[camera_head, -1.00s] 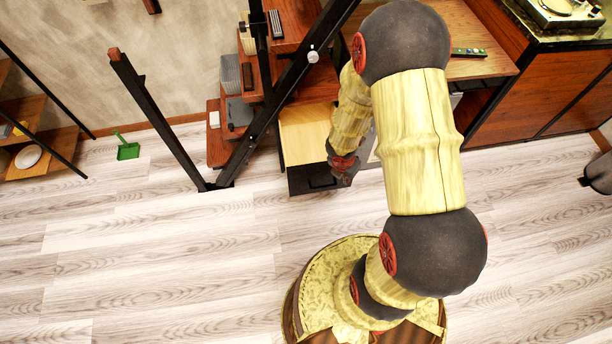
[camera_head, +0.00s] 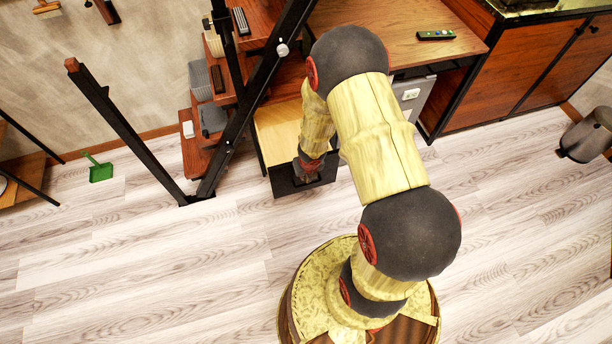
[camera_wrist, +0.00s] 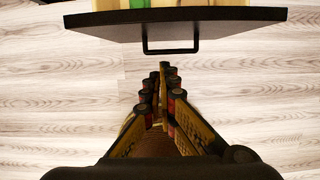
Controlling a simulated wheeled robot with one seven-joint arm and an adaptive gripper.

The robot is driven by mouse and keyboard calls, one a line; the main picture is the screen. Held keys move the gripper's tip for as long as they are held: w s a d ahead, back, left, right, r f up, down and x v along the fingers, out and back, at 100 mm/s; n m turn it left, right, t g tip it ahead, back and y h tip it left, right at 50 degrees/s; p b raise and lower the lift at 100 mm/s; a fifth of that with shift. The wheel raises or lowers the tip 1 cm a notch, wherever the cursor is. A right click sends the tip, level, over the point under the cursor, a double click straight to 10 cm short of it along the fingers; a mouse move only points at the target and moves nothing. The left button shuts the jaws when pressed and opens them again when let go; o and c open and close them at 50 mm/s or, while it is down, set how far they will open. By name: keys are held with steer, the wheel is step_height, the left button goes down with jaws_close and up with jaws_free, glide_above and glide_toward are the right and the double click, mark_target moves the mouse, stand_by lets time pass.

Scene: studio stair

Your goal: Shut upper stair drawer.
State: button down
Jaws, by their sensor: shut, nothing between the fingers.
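The stair drawer (camera_head: 278,132) stands pulled out, with a light wood body and a black front (camera_head: 283,184). In the wrist view, the black drawer front (camera_wrist: 230,19) lies across the top, with a thin black bar handle (camera_wrist: 171,51). Part of a green thing (camera_wrist: 137,3) shows above its edge. My gripper (camera_head: 308,172) is at the right part of the drawer front in the head view and hides some of it. In the wrist view my gripper (camera_wrist: 160,78) is shut and empty, its fingertips pointing at the handle with a visible gap.
Black slanted stair posts (camera_head: 228,150) rise left of the drawer. A desk (camera_head: 400,35) holds a remote (camera_head: 436,35). A grey bin (camera_head: 587,135) stands at the right. A green dustpan (camera_head: 100,172) lies at the left.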

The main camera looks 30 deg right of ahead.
steer(key=shift+w+d+f+p, duration=0.15)
steer(key=shift+w+d, duration=0.05)
steer(key=shift+w, duration=0.5)
steer(key=shift+w+d+f+p, duration=0.1)
steer(key=shift+w+d, duration=0.1)
steer(key=shift+w, duration=0.45)
steer(key=shift+w+d+f+p, duration=0.15)
steer(key=shift+w+d, duration=0.05)
steer(key=shift+w, duration=0.5)
